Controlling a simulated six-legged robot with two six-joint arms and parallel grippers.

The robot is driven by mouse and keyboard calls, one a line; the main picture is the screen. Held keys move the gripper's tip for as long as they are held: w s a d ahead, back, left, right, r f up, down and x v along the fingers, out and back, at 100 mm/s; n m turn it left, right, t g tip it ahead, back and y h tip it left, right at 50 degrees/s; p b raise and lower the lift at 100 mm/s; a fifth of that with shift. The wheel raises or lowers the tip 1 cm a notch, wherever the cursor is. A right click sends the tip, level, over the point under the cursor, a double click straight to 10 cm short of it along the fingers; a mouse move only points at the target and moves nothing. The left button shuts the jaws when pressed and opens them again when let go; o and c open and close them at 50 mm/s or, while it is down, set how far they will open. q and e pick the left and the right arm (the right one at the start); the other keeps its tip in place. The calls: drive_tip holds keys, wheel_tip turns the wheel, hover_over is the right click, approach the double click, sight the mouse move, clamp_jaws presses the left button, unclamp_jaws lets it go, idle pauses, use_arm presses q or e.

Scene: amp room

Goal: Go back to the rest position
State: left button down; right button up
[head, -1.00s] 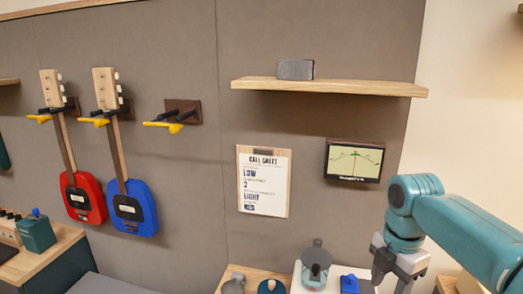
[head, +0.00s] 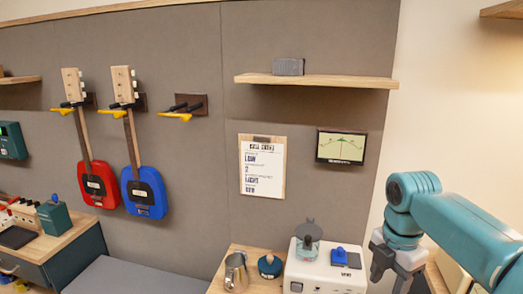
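My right arm comes in from the right, in front of the wall. Its gripper (head: 389,275) points down at the bottom edge, right of the white device (head: 325,275). Its grey fingers look apart, with nothing seen between them; the lower part is cut off by the frame. My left gripper is not in view.
Red (head: 94,185) and blue (head: 146,193) guitars hang on the wall; a third hanger (head: 190,105) is empty. A shelf (head: 340,82) holds a grey box (head: 289,67). A call sheet (head: 262,168) and meter (head: 341,147) hang below. A metal jug (head: 236,272) stands beside the device.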

drive_tip(key=s+a+f+m+y, duration=0.1)
drive_tip(key=s+a+f+m, duration=0.2)
drive_tip(key=f, duration=0.7)
drive_tip(key=s+a+f+m+y, duration=0.1)
drive_tip(key=a+f+m, duration=0.3)
drive_tip(key=f, duration=0.6)
drive_tip(key=s+a+f+m+y, duration=0.1)
drive_tip(key=a+f+m, duration=0.3)
drive_tip(key=f, duration=0.6)
drive_tip(key=s+a+f+m, duration=0.1)
drive_tip(key=s+f+m, duration=0.4)
drive_tip(key=s+m, duration=0.2)
drive_tip(key=s+a+f+m+y, duration=0.1)
drive_tip(key=s+f+m, duration=0.4)
drive_tip(key=s, duration=0.5)
drive_tip(key=shift+s+f+m, duration=0.2)
drive_tip(key=shift+s+m, duration=0.15)
drive_tip(key=shift+m, duration=0.55)
drive_tip(key=shift+a, duration=0.1)
